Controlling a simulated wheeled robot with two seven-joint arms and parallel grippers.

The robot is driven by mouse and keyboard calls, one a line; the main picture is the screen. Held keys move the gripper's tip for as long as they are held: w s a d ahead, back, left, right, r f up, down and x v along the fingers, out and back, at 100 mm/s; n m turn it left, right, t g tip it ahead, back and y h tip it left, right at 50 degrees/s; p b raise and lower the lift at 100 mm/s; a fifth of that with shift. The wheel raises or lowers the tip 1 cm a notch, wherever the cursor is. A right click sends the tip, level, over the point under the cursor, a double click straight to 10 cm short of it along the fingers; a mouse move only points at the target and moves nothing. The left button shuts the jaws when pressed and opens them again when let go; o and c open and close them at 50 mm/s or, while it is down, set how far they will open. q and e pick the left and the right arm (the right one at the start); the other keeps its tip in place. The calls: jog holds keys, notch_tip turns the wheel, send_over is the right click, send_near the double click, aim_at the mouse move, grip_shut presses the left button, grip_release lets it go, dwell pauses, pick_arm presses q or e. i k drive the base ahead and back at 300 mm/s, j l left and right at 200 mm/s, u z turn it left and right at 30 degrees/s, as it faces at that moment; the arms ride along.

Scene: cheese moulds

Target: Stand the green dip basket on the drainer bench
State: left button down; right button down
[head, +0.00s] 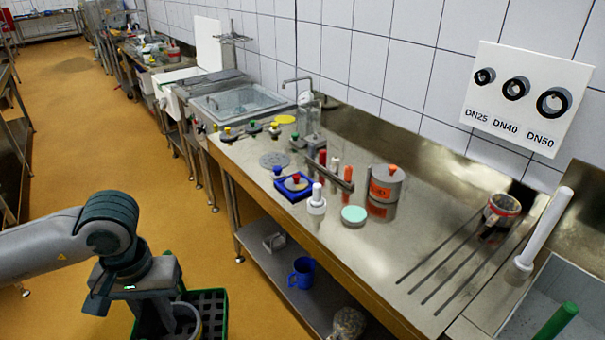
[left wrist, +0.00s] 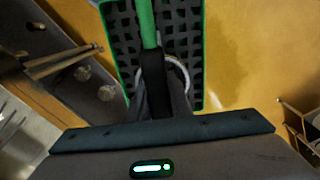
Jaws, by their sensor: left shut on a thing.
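The green dip basket, with a green rim and dark grid floor, hangs below my left gripper (head: 168,314) at the bottom left of the head view; its rim (head: 222,318) shows there. In the left wrist view its green handle (left wrist: 146,22) runs to my left gripper (left wrist: 165,85), which is shut on it. A pale ring shows behind the fingers; I cannot tell what it belongs to. The basket is over the floor, left of the long steel bench (head: 300,235). Dark parallel bars (head: 450,262) mark that bench's right end. My right gripper is not in view.
On the bench stand a grey pot with orange label (head: 385,188), a mint disc (head: 354,215), a blue tray (head: 293,187) and a tin (head: 501,210) by the bars. A sink (head: 540,300) lies at the right. A blue mug (head: 302,273) stands on the lower shelf.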

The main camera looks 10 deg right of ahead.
aim_at(429, 252)
jog(key=k+z, duration=0.1)
jog(key=z, duration=0.35)
jog(key=k+l+z, duration=0.1)
jog(key=z, duration=0.35)
jog(key=k+l+z, duration=0.1)
jog(key=z, duration=0.35)
